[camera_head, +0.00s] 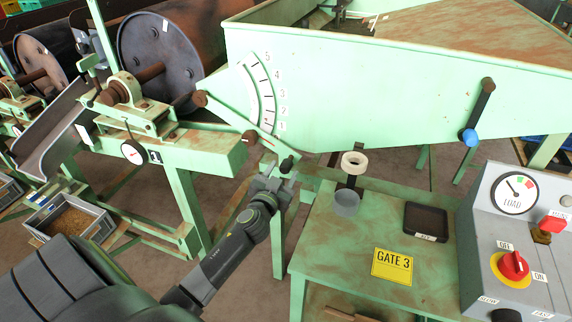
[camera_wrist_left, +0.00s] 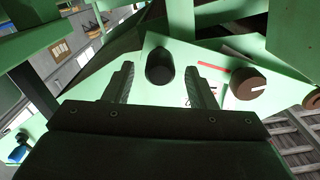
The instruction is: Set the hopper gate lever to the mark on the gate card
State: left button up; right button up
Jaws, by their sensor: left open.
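The hopper gate lever (camera_head: 238,127) is a green bar running from a brown pivot at upper left down to a black knob (camera_head: 287,163). It lies at the low end of the white scale (camera_head: 265,95), beside the 1. The yellow gate card (camera_head: 393,266) on the green table reads GATE 3. My left gripper (camera_head: 280,173) is at the knob. In the left wrist view the black knob (camera_wrist_left: 160,66) shows between the two open fingers, with gaps on both sides. My right gripper is not in view.
The green hopper (camera_head: 380,100) stands behind. A second lever with a blue knob (camera_head: 470,137) hangs on its side. The green table holds a white ring on a post (camera_head: 354,162), a black tray (camera_head: 426,221) and a grey control box (camera_head: 515,245). A brown disc (camera_wrist_left: 247,85) sits right of the fingers.

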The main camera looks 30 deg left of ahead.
pick_arm(q)
jog(key=shift+x, duration=1.65)
jog(key=shift+c, duration=0.4)
grip_shut()
